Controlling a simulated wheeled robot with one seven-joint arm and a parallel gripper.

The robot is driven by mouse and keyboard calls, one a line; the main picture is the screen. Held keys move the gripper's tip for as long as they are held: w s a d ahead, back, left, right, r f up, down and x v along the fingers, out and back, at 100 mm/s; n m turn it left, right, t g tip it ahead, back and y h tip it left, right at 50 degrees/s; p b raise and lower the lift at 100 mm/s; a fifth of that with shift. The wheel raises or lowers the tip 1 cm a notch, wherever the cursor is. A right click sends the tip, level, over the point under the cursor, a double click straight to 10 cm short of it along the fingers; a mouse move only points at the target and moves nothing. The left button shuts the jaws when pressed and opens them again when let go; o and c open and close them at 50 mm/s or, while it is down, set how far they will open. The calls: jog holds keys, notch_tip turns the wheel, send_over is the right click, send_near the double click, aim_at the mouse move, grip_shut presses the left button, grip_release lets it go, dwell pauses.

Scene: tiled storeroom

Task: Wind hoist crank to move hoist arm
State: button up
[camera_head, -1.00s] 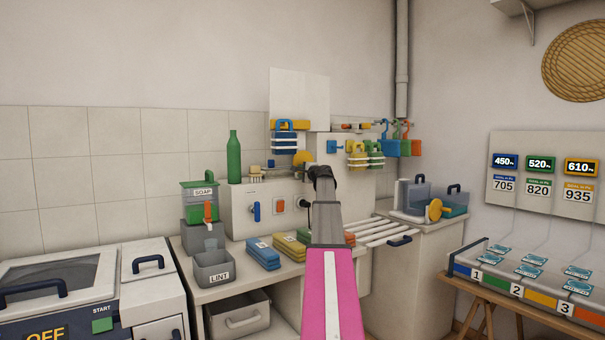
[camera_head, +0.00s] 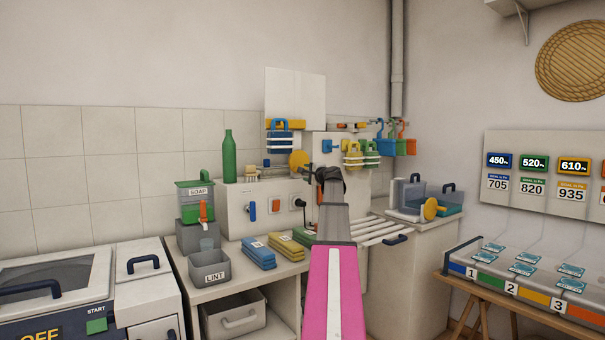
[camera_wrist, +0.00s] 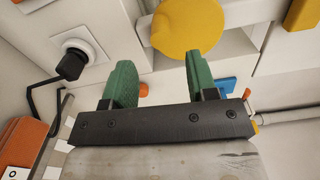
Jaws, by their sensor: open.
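A round yellow disc (camera_head: 298,158), which may be part of the hoist crank, sits on the wall-side equipment just left of my arm's end. In the wrist view the yellow disc (camera_wrist: 187,27) lies beyond my gripper (camera_wrist: 160,62). The gripper's two green fingers are apart with nothing held between them. In the head view my arm hides the fingers. I cannot tell a crank handle clearly.
A black plug (camera_wrist: 70,66) with a cable sits in a socket left of my gripper. Yellow and green baskets (camera_head: 371,154) hang to the right. A green bottle (camera_head: 229,157) stands left.

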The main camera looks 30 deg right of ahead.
aim_at(303, 162)
jog(key=shift+s+d, duration=0.1)
jog(key=shift+s, duration=1)
jog(key=w+n, duration=0.3)
jog(key=n, duration=0.6)
jog(key=w+n, duration=0.4)
jog(key=n, duration=0.5)
jog(key=w+n, duration=0.4)
jog(key=n, duration=0.5)
jog(key=shift+a, duration=0.3)
